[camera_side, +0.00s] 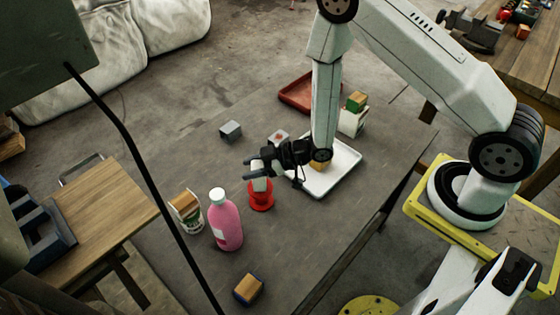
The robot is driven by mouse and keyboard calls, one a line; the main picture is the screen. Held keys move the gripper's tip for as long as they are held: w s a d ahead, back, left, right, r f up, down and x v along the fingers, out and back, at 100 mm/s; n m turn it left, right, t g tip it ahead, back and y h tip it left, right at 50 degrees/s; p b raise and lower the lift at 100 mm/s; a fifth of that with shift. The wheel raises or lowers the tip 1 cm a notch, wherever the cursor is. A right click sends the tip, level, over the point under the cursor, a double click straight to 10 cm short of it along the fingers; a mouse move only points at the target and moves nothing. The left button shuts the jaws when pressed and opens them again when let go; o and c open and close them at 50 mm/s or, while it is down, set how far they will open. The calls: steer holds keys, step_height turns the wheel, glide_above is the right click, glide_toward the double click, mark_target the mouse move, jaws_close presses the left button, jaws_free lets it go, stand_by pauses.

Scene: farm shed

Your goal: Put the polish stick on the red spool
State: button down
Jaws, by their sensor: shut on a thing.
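The red spool (261,200) stands upright on the dark grey table, left of the white tray. My gripper (256,167) is directly above it in this view, with its fingers pointing left. It is shut on a pale, whitish piece (260,184), which I take to be the polish stick. The fingers hide the upper part of the piece. Its lower end appears at the top of the spool; I cannot tell whether it rests on it or hangs just above.
A pink bottle (225,222) and a can with a block on top (187,213) stand left of the spool. The white tray (345,160) is right. A grey block (231,130), red tray (285,94) and white box (352,122) are behind. A wooden-blue block (248,289) lies in front.

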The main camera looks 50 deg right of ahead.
steer(key=shift+c, duration=0.8)
jaws_free()
steer(key=shift+r, duration=0.1)
steer(key=shift+s+d+r, duration=0.25)
steer(key=shift+s+d, duration=0.15)
steer(key=shift+d, duration=0.05)
steer(key=v, duration=1)
steer(key=shift+s+d, duration=0.25)
steer(key=shift+s, duration=0.05)
steer(key=shift+w, duration=0.1)
